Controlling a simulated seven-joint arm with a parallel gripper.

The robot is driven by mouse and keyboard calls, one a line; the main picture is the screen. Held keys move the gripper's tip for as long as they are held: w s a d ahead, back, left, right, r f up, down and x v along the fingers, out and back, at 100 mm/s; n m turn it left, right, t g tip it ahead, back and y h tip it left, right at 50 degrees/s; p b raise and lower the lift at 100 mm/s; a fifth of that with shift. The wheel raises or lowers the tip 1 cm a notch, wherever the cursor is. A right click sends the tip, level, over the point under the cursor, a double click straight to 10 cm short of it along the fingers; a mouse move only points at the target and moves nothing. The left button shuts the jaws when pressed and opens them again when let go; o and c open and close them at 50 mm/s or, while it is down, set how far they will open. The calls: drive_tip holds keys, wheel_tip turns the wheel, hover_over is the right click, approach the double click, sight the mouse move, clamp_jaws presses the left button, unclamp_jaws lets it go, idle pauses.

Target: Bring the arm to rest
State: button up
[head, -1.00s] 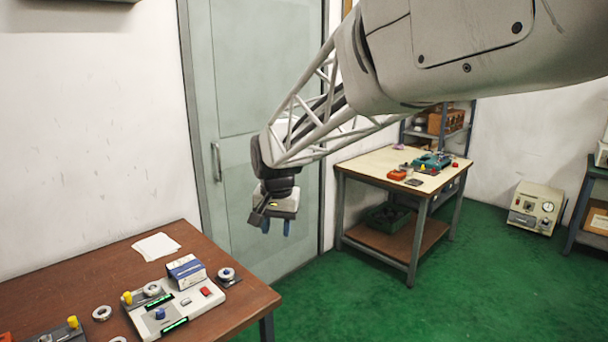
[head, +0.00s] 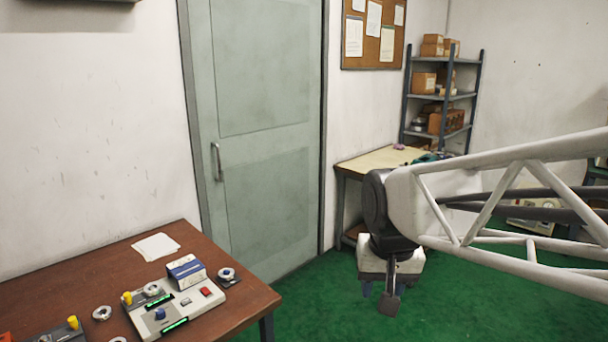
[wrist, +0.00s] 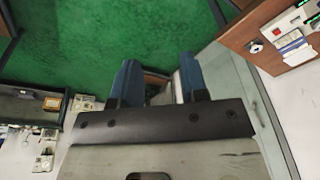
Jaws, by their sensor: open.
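My gripper (head: 378,290) hangs at the end of my arm in the right half of the head view, over the green floor and clear of the brown table. In the wrist view its two blue fingers (wrist: 157,82) stand apart with nothing held between them. In the head view the fingers are small and partly hidden behind the gripper body.
A brown table (head: 235,305) at lower left bears a grey device (head: 172,309), a blue-and-white box (head: 186,271) and several rings. A pale-topped workbench (head: 370,160) stands behind my arm, partly hidden. A shelf (head: 443,97) stands farther back. Green floor (head: 310,310) lies open between.

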drive_tip(key=s+d+f, duration=0.2)
drive_tip(key=s, duration=0.4)
drive_tip(key=s+d+f, duration=0.2)
drive_tip(key=s+d, duration=0.1)
drive_tip(key=s, duration=0.2)
drive_tip(key=shift+s+d, duration=0.2)
drive_tip(key=shift+s, duration=0.15)
